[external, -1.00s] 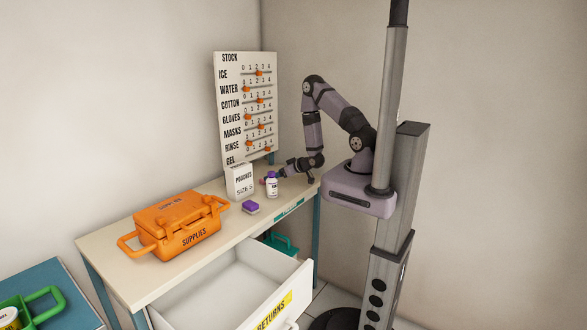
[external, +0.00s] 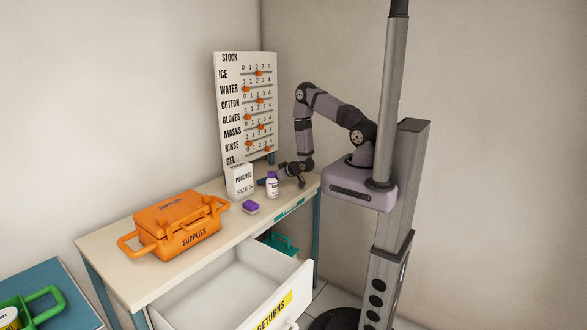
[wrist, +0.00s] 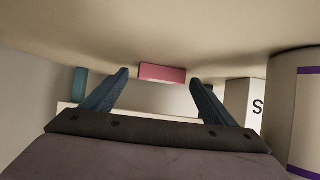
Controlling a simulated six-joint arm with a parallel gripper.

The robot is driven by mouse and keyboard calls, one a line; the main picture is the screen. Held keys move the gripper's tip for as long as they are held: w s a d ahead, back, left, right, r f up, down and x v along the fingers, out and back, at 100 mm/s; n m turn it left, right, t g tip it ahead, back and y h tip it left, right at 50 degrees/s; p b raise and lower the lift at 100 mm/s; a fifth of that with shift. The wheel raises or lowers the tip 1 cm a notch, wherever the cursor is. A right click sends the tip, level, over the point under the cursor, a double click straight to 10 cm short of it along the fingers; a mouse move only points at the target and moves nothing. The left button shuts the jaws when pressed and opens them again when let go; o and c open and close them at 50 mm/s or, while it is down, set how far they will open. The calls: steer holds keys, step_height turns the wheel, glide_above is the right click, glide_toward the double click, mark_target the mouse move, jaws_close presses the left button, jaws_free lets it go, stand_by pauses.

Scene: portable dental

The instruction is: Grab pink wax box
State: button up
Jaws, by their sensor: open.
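The pink wax box (wrist: 162,74) shows in the wrist view as a small pink block ahead, between and just beyond my fingertips. It looks apart from both fingers. My gripper (wrist: 159,82) is open, with one blue finger on each side of the box's line and nothing held. In the external view my gripper (external: 288,172) is low over the right end of the table, behind the white bottle. The pink box is hidden there.
A white bottle with a purple cap (external: 272,186) stands close to my gripper. A white pouches box (external: 240,181) is left of it. A purple block (external: 251,208) lies in front. An orange supplies case (external: 178,225) is farther left. The stock board (external: 246,105) stands behind.

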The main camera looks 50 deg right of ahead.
steer(key=c, duration=1.1)
steer(key=shift+r, duration=0.15)
step_height(320, 180, up, 10)
steer(key=b, duration=0.1)
stand_by(0.4)
